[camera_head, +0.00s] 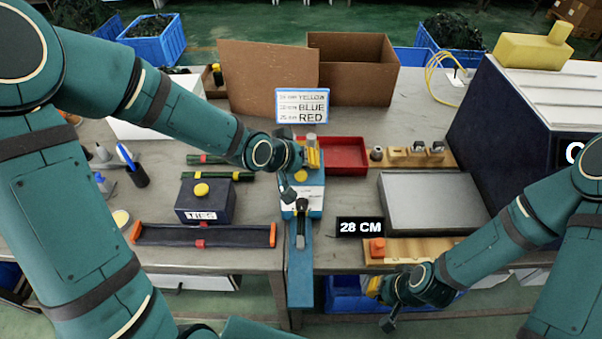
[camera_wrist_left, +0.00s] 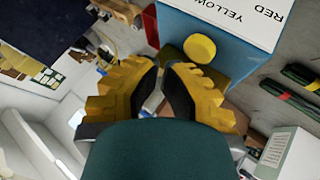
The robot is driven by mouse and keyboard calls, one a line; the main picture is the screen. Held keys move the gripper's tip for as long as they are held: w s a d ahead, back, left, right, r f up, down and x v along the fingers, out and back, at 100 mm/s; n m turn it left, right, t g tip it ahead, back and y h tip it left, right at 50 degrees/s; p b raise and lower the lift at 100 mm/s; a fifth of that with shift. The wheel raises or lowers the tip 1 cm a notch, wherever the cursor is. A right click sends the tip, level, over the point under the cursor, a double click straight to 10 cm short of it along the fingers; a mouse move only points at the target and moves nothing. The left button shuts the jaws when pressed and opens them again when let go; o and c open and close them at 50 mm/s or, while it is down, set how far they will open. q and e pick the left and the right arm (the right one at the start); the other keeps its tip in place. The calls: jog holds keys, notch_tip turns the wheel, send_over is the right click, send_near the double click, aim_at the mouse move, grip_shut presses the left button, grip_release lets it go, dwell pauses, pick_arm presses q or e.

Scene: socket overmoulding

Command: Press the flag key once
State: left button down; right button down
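No key is labelled as a flag in view, so I cannot be sure which one it is. An orange key (camera_head: 377,247) stands on a wooden board just below the black "28 CM" display. My right gripper (camera_head: 374,288) is below and in front of that board, apart from the key; whether its fingers are open is unclear. My left gripper (camera_head: 312,152) is over the back of the blue machine (camera_head: 299,272), far from the orange key.
A dark "TIES" box (camera_head: 205,207) with a yellow button and a dark tray (camera_head: 200,235) lie at left. A red bin (camera_head: 346,154) and a grey panel (camera_head: 432,200) are behind the display (camera_head: 359,227). A big dark-sided cabinet (camera_head: 500,130) stands at right.

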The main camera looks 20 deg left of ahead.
aim_at(306, 174)
pick_arm(q)
jog(key=shift+f, duration=0.2)
dwell(0.6)
jog(key=shift+f+b, duration=0.25)
jog(key=shift+b, duration=0.1)
jog(key=shift+f+b, duration=0.35)
jog(key=shift+f, duration=0.1)
dwell(0.6)
jog(key=shift+r, duration=0.2)
jog(key=shift+r+p, duration=0.7)
jog(key=shift+p, duration=0.1)
notch_tip(306, 174, up, 5)
jog(key=p, duration=0.4)
jog(key=shift+p, duration=0.35)
